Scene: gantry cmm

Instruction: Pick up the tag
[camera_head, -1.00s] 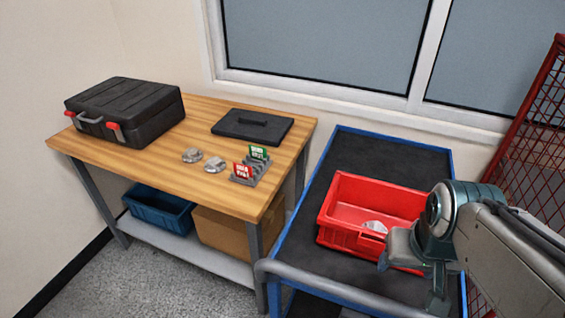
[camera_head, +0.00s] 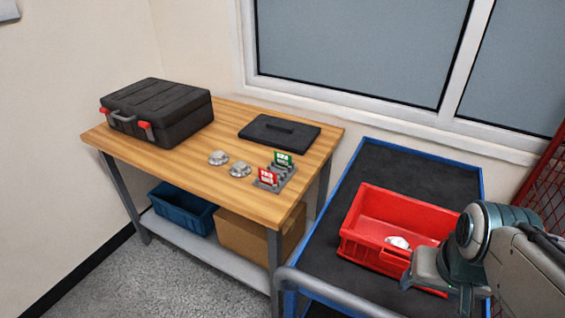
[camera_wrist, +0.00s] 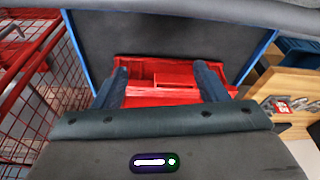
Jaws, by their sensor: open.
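A red tag (camera_head: 267,176) and a green tag (camera_head: 283,159) stand upright in a small grey slotted rack (camera_head: 275,180) near the table's right edge. The rack with the red tag (camera_wrist: 280,105) also shows at the right edge of the wrist view. My gripper (camera_wrist: 162,78) is open and empty, pointing down over the red bin (camera_head: 362,240) on the cart, to the right of the rack and well apart from it. The bin also shows between and below the fingers in the wrist view (camera_wrist: 150,99). My arm hides the bin's right end.
The wooden table (camera_head: 205,180) also holds two metal parts (camera_head: 228,164), a black case (camera_head: 158,110) and a flat black lid with a handle (camera_head: 280,132). The blue-edged cart (camera_head: 395,170) stands beside it. A red mesh fence (camera_head: 548,190) rises at the right.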

